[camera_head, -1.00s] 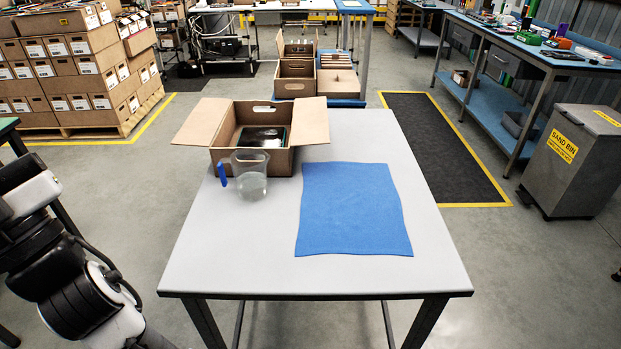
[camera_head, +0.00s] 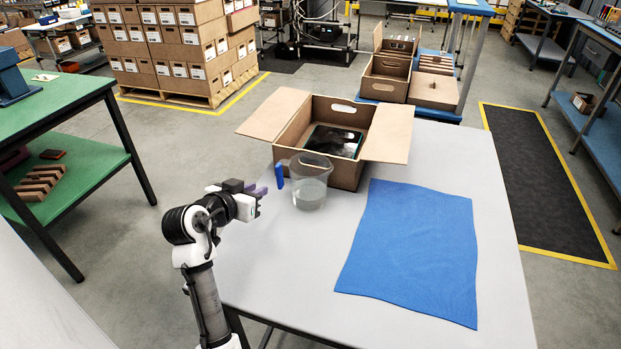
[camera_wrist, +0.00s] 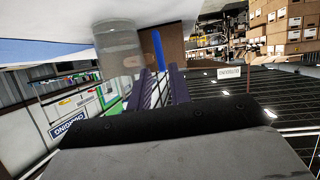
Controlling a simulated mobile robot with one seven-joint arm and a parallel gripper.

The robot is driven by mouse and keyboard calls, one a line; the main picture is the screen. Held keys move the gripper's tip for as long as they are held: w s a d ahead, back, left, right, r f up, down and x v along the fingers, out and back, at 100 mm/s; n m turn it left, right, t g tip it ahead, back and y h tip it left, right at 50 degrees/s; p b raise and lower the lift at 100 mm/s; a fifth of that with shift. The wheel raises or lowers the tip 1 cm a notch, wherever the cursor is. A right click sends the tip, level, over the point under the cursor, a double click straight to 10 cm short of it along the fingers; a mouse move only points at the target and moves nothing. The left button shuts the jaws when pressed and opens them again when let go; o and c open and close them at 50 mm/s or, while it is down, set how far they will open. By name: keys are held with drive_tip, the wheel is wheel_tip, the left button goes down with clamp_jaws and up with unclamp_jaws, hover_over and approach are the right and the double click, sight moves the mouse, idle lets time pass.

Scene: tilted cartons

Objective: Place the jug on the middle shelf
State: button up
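A clear jug (camera_head: 311,186) with a blue handle (camera_head: 279,176) stands upright on the grey table (camera_head: 275,250), in front of an open carton. Its handle points left, toward my gripper (camera_head: 265,190). My gripper has purple fingers and is just left of the handle, apart from it, with nothing held. In the wrist view, the picture is upside down; the jug (camera_wrist: 118,52) and its handle (camera_wrist: 158,50) lie beyond the fingers (camera_wrist: 160,84), which show a gap between them. I cannot identify a middle shelf in these views.
The open carton (camera_head: 352,176) holds a dark flat item behind the jug, its flaps spread. A blue mat (camera_head: 410,250) lies to the right. A green table (camera_head: 60,110) with a lower shelf stands at left. Floor is clear between the tables.

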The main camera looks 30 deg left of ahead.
sight(279, 178)
drive_tip(key=p+x, duration=0.1)
drive_tip(key=x, duration=0.5)
drive_tip(key=shift+w, duration=0.25)
drive_tip(key=p+x, duration=0.2)
drive_tip(key=x, duration=0.2)
drive_tip(key=shift+w+p, duration=0.4)
drive_tip(key=shift+w, duration=0.05)
drive_tip(key=shift+w+f, duration=0.2)
drive_tip(key=shift+w, duration=0.05)
drive_tip(key=shift+c, duration=0.4)
clamp_jaws()
drive_tip(key=shift+r, duration=0.1)
